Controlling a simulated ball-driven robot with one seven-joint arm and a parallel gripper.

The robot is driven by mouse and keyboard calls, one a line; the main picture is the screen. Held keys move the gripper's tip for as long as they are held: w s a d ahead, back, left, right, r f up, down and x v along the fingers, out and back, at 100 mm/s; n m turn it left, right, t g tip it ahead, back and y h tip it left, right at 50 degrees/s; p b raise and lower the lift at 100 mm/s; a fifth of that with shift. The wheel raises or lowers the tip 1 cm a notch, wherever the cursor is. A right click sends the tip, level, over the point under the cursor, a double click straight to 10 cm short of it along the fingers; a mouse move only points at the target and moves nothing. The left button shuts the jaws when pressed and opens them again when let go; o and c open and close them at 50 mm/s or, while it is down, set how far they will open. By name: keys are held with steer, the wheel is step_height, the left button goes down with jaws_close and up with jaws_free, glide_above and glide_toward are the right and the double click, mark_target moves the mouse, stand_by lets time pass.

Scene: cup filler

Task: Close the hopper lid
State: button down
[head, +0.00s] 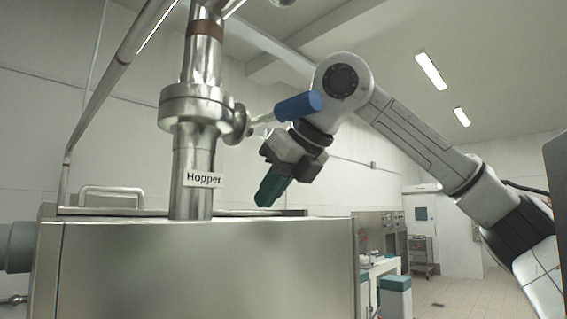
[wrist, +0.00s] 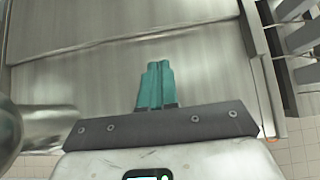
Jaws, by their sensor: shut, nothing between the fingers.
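The steel hopper (head: 205,265) fills the lower left of the head view. A vertical steel pipe (head: 193,150) with a "Hopper" label (head: 203,179) rises from it. A bar handle (head: 112,190) stands at the back left of the hopper top, by a low raised edge that looks like part of the lid; how far the lid is open I cannot tell. My gripper (head: 265,201) points down just above the hopper top, right of the pipe. In the wrist view its teal fingers (wrist: 157,82) are together and empty over a bare steel surface (wrist: 90,75) with a long seam.
A blue valve lever (head: 298,107) sticks out from the pipe close to my wrist. A rounded steel part (wrist: 10,130) shows at the wrist view's left edge. Beyond the hopper's right end are a bench (head: 380,268) and open tiled floor (head: 450,292).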

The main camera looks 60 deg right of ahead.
mark_target(240, 214)
steer(key=shift+w+d+f+p, duration=0.25)
steer(key=shift+w+p, duration=0.15)
steer(key=shift+w, duration=0.4)
steer(key=shift+w+d+f+p, duration=0.1)
steer(key=shift+w+d+p, duration=0.2)
steer(key=shift+w, duration=0.55)
steer(key=shift+w+d+f+p, duration=0.2)
steer(key=shift+w+p, duration=0.25)
steer(key=shift+w, duration=0.35)
